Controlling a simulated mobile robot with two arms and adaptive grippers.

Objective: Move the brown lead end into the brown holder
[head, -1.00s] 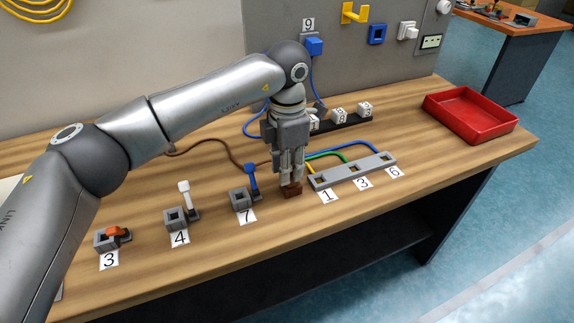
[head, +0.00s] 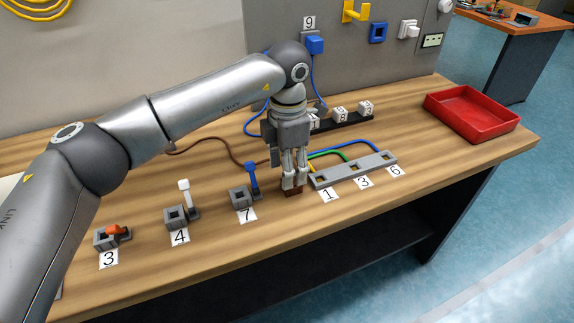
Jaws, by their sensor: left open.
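The brown lead (head: 208,141) runs across the table from behind my left arm and passes behind my left gripper. A small dark brown block (head: 293,192) shows at the fingertips of my left gripper (head: 294,184). I cannot tell whether this block is the lead end or the brown holder. My left gripper points straight down, is open, and its fingers partly hide the block. Whether they touch it is not clear. No other brown holder can be made out. My right gripper is not in view.
A grey strip (head: 351,171) with yellow, green and blue leads lies just right of the gripper. Grey switches labelled 3 (head: 106,239), 4 (head: 176,218) and 7 (head: 240,198) stand to the left. A red tray (head: 470,112) is at the right.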

